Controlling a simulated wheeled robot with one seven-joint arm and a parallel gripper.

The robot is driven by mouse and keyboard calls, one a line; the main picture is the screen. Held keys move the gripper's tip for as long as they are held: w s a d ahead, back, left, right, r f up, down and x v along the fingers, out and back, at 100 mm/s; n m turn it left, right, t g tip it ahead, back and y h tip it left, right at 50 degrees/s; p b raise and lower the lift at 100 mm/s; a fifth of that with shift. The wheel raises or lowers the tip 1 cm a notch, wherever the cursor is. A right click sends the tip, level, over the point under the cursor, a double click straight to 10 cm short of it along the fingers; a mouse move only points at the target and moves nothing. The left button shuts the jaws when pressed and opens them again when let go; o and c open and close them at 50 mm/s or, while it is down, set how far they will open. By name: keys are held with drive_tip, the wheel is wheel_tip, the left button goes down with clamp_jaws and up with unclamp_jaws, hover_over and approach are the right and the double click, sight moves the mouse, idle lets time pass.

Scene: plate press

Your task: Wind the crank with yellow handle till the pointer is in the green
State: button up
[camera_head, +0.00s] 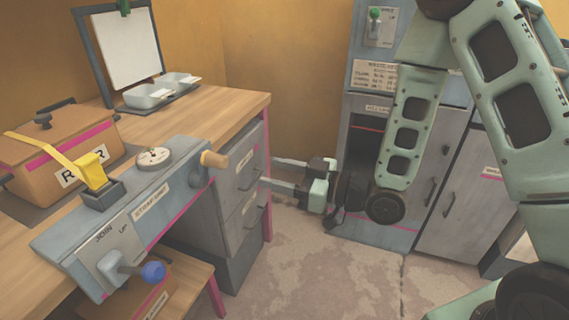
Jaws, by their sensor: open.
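The grey strapping unit (135,210) sits on the wooden bench.
A lever with a blue knob (153,271) is on the unit's front. Grey drawers (240,190) stand under the bench. Grey cabinets (460,190) stand behind my arm.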

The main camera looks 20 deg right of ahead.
drive_tip(key=shift+s+d+p, duration=0.35)
drive_tip(key=shift+d+p, duration=0.05)
drive_tip(key=shift+p, duration=0.2)
drive_tip(key=s+r+m+g+h+p, duration=0.1)
drive_tip(key=s+r+g+h+p, duration=0.4)
drive_tip(key=s, duration=0.6)
drive_tip(key=s+r+m+g+h+p, duration=0.2)
drive_tip(key=s+r+g+h+p, duration=0.3)
drive_tip(key=s+r+h, duration=0.3)
drive_tip(key=s+r+g, duration=0.1)
drive_tip(key=s+r, duration=0.1)
drive_tip(key=s, duration=0.1)
drive_tip(key=shift+s+a+h, duration=0.15)
drive_tip(key=shift+s+h, duration=0.1)
drive_tip(key=shift+h, duration=0.05)
